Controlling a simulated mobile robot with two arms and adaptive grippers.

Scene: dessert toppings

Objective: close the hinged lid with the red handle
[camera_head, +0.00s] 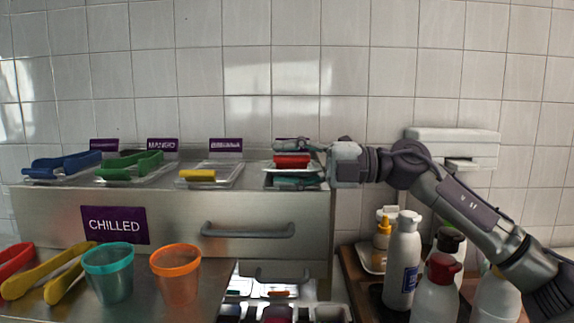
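The red handle (291,161) is on the rightmost lid on top of the chilled counter. The pale clear lid plate (285,168) shows just below the handle, above a dark green item (295,182) in that well. My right gripper (298,153) reaches in from the right at this lid. A grey finger lies just above the red handle, and the gripper body is right beside it. The gripper hides the lid's right side. Its finger gap and any contact with the handle are unclear. My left gripper is out of view.
Blue tongs (62,165), green tongs (130,166) and a lid with a yellow handle (198,175) are left along the counter top. Cups (176,275) stand in front. Several bottles (403,262) stand below my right arm. A tiled wall is behind.

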